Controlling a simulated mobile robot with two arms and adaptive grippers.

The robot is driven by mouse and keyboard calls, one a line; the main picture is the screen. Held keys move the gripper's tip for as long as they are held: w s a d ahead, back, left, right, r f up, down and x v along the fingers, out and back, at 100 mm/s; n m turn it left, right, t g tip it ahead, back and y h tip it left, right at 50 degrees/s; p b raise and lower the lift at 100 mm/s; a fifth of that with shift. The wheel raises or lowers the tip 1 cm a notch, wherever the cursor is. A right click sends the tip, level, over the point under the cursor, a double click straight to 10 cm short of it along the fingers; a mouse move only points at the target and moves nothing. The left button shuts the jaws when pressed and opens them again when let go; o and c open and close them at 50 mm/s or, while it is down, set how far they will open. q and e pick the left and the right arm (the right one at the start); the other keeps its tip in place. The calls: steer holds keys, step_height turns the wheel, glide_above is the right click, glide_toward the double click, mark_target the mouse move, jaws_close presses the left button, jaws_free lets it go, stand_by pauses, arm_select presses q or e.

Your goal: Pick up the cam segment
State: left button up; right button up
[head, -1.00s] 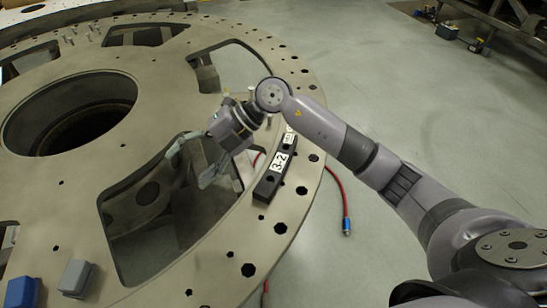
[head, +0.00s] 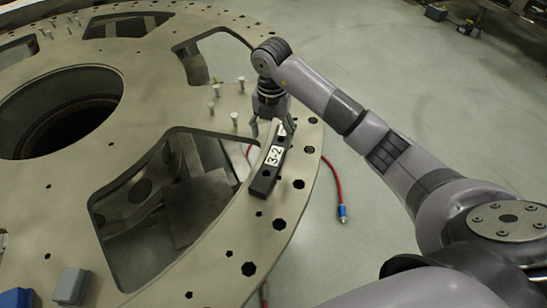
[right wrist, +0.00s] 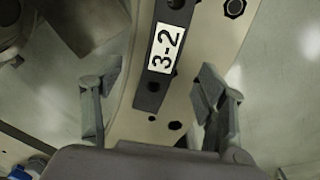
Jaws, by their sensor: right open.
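The cam segment is a black bar (head: 263,181) with a white "3-2" label, lying on the rim of the large tan turret plate (head: 60,190). In the right wrist view the bar (right wrist: 150,88) runs down from the top edge between the open fingers, with its near end bare on the plate. My right gripper (head: 269,128) points down at the far end of the bar in the head view. It is open, with a finger on either side and a visible gap to the bar. The far end of the bar is partly hidden by the gripper. My left gripper is not in view.
Several upright pins (head: 215,90) stand on the plate left of my right gripper. A large opening (head: 165,200) lies left of the bar. A red hose (head: 337,180) hangs beyond the rim. Grey (head: 70,286) and blue (head: 17,298) blocks sit at lower left.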

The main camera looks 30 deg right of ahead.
mark_target(275, 155)
step_height(275, 155, down, 3)
steer(key=shift+s+f, duration=0.1)
steer(key=shift+d+f+p, duration=0.1)
steer(key=shift+f+p, duration=0.5)
steer(key=shift+p, duration=0.1)
step_height(275, 155, down, 4)
steer(key=shift+s+d+r+p, duration=0.15)
steer(key=shift+r+p, duration=0.05)
steer(key=shift+p, duration=0.4)
steer(key=shift+f, duration=0.35)
steer(key=shift+c, duration=0.2)
steer(key=c, duration=1.4)
steer(key=shift+c, duration=0.6)
steer(key=shift+r, duration=0.15)
